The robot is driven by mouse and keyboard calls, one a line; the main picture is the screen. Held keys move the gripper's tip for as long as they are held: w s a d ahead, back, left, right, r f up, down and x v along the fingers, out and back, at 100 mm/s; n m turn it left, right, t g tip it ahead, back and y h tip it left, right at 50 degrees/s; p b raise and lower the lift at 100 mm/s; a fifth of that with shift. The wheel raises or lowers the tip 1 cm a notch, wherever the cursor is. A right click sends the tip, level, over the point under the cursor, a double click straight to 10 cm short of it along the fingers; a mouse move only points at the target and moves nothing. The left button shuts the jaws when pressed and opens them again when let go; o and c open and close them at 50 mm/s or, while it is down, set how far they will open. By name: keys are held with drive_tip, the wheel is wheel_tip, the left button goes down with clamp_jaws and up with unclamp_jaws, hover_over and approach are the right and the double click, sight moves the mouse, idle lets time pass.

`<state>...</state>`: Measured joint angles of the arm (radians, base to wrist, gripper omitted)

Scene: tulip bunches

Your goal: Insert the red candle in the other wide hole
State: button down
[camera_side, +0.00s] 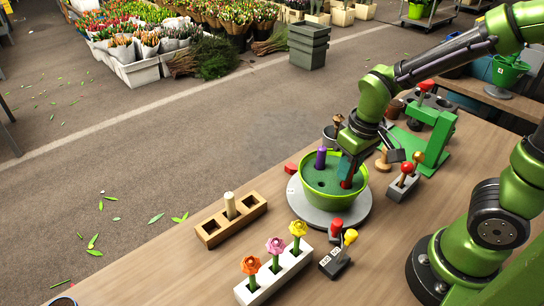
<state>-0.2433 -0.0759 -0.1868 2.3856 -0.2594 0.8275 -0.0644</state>
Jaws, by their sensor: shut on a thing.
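A light-green pot (334,194) stands on a grey round base (358,213), with a dark green inside. A purple candle (320,158) stands upright in its far-left part. My gripper (347,172) points down into the right part of the pot, its fingers shut on the red candle (346,184). Only a little red shows below the fingers. The fingers hide most of the candle and the hole under it, so I cannot tell how deep it sits.
A wooden holder (211,227) with a cream peg (230,204) is left of the pot. A white block (289,270) with three flowers is in front. Small blocks with red and yellow knobs (350,236) and a green stand (438,139) are on the right.

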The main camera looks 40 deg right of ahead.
drive_tip(key=shift+f, duration=0.85)
drive_tip(key=c, duration=0.9)
unclamp_jaws()
wheel_tip(320, 180, up, 17)
drive_tip(key=s, duration=0.2)
drive_tip(key=shift+f, duration=0.2)
drive_tip(key=m+t, duration=0.1)
drive_tip(key=t, duration=0.1)
drive_tip(key=s+a+f+m+t+y, duration=0.1)
drive_tip(key=t, duration=0.1)
drive_tip(key=s+a+m+t+y, duration=0.1)
drive_tip(key=shift+a+f+t, duration=0.15)
drive_tip(key=shift+f+t, duration=0.1)
drive_tip(key=shift+t, duration=0.15)
